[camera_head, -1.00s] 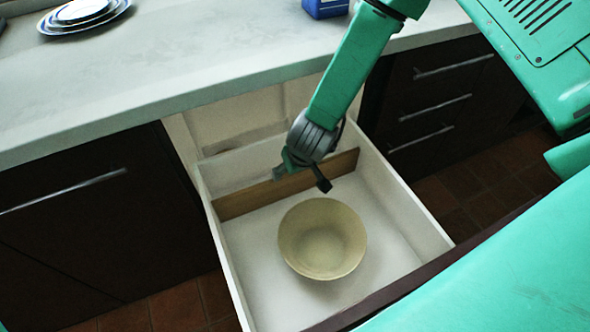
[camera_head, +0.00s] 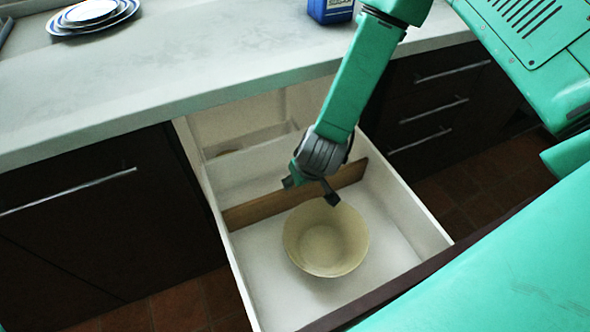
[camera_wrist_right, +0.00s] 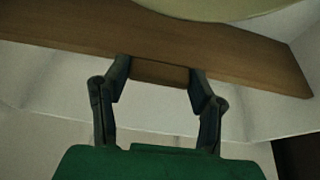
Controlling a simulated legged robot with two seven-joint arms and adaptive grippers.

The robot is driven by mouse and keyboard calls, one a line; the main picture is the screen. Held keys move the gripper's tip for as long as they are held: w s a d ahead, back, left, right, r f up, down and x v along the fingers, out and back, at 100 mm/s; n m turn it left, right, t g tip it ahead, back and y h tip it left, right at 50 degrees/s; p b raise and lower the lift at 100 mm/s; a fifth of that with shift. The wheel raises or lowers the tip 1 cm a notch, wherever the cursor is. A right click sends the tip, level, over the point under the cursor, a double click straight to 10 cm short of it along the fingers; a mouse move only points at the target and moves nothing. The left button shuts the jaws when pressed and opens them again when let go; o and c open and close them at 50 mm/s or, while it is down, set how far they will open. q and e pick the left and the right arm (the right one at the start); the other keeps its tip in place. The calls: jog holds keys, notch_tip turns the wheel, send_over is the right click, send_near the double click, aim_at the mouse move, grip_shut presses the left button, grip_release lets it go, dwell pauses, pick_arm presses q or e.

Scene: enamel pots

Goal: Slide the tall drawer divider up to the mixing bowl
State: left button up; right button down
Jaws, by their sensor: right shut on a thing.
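The tall drawer divider (camera_head: 257,208) is a brown wooden board standing across the open drawer, behind the mixing bowl. The cream mixing bowl (camera_head: 326,240) stands upright on the drawer floor. My right gripper (camera_head: 311,187) is shut on the divider near the middle of its top edge. In the right wrist view, the fingers (camera_wrist_right: 158,74) pinch the board (camera_wrist_right: 250,58), and the bowl's rim (camera_wrist_right: 215,8) overlaps the board's far edge. The bowl and divider are very close; I cannot tell whether they touch. My left gripper is not in view.
The pale drawer (camera_head: 408,212) has side walls around both things. A low white partition (camera_head: 245,168) crosses it farther back. Above is a grey worktop (camera_head: 200,75) with blue-rimmed plates (camera_head: 95,15) and a blue container (camera_head: 330,10). The drawer floor left of the bowl is clear.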

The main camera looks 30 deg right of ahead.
jog(key=shift+s+d+f, duration=0.1)
jog(key=shift+s+f, duration=0.05)
jog(key=shift+f, duration=0.05)
jog(key=c, duration=0.6)
grip_release()
jog(key=shift+c, duration=0.2)
jog(key=shift+a+r, duration=0.15)
jog(key=shift+a, duration=0.05)
jog(key=shift+r, duration=0.25)
jog(key=v, duration=1.1)
jog(key=shift+d+r, duration=0.1)
jog(key=shift+d, duration=0.1)
